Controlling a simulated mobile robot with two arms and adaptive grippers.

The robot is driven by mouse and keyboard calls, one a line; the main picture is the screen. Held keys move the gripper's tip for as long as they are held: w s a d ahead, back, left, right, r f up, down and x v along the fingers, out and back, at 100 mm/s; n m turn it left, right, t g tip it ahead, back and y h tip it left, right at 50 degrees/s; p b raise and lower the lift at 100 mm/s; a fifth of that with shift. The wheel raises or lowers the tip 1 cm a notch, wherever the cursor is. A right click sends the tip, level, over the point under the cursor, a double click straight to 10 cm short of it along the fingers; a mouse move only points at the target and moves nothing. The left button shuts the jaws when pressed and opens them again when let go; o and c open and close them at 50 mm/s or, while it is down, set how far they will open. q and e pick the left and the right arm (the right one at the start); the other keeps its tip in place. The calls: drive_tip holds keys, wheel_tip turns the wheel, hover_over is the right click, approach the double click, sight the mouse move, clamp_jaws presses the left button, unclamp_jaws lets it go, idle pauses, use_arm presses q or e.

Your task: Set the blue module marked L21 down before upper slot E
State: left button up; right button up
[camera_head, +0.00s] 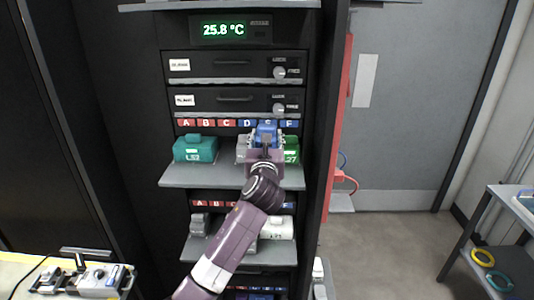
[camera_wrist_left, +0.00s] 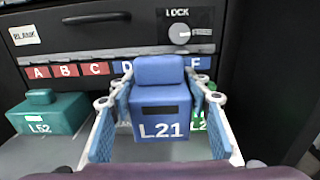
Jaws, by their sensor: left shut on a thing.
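The blue module marked L21 (camera_wrist_left: 161,122) is between the blue pads of my left gripper (camera_wrist_left: 160,100), which is shut on it. It appears upright, facing the upper slot row. In the head view the module (camera_head: 265,130) is over the upper shelf (camera_head: 215,176), in front of the label row. The slot E label is mostly covered by the module; labels A to D and F show in the wrist view. My left gripper (camera_head: 266,146) hides the module's lower part in the head view, so I cannot tell whether it touches the shelf. My right gripper is not in view.
A teal module (camera_head: 195,150) sits on the shelf's left side. A green module marked L27 (camera_head: 291,150) is close on the right. A grey module (camera_head: 242,148) is partly hidden beside my gripper. The lower shelf holds a white module (camera_head: 278,228).

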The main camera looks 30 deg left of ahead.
use_arm(q)
drive_tip(key=f, duration=0.5)
drive_tip(key=shift+s+d+f, duration=0.1)
drive_tip(key=shift+d+f, duration=0.1)
drive_tip(key=shift+f, duration=0.15)
drive_tip(key=shift+a+f+p, duration=0.1)
drive_tip(key=shift+f+p, duration=0.1)
drive_tip(key=shift+p, duration=0.15)
drive_tip(key=shift+w+f, duration=0.15)
drive_tip(key=shift+w, duration=0.05)
drive_tip(key=shift+f, duration=0.15)
drive_tip(key=o, duration=1.3)
drive_tip(key=shift+o, duration=0.2)
